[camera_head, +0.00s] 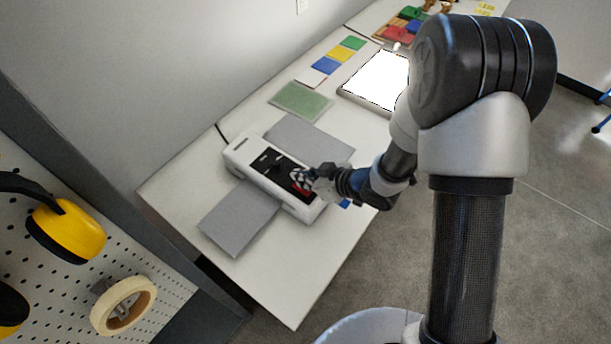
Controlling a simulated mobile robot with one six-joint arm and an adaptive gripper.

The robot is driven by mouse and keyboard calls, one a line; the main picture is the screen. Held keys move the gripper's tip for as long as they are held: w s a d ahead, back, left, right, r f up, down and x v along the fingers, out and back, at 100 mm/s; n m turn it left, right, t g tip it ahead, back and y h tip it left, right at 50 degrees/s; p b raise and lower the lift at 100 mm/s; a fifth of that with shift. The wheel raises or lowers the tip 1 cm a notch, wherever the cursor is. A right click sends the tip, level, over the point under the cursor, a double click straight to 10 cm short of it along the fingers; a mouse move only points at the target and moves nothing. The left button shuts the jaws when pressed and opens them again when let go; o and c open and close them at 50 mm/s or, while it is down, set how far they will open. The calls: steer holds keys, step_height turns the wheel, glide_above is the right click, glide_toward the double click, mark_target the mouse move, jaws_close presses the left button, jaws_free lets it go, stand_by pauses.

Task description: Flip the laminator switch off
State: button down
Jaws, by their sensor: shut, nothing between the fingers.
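The laminator (239,151) is a long white unit with a black top panel (268,164). It lies across the left part of the white table, with a grey sheet or tray on each long side. My gripper (301,180) is shut and empty. It is at the right end of the black panel, over a small red part (301,188) that is probably the switch. My fingers partly cover that red part, so its position cannot be read. I cannot tell whether my fingertips touch it.
A green mat (301,102), coloured cards (341,53) and a bright white panel (377,80) lie farther along the table (290,285). A pegboard (60,265) with yellow earmuffs (68,233) and a tape roll (123,306) stands at lower left. The table's front corner is bare.

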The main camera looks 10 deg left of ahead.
stand_by(0.3)
steer(key=shift+a+f, duration=0.25)
steer(key=shift+f, duration=0.1)
steer(key=shift+d, duration=0.1)
steer(key=shift+s+d+f, duration=0.1)
steer(key=shift+s+d, duration=0.2)
steer(key=shift+d, duration=0.45)
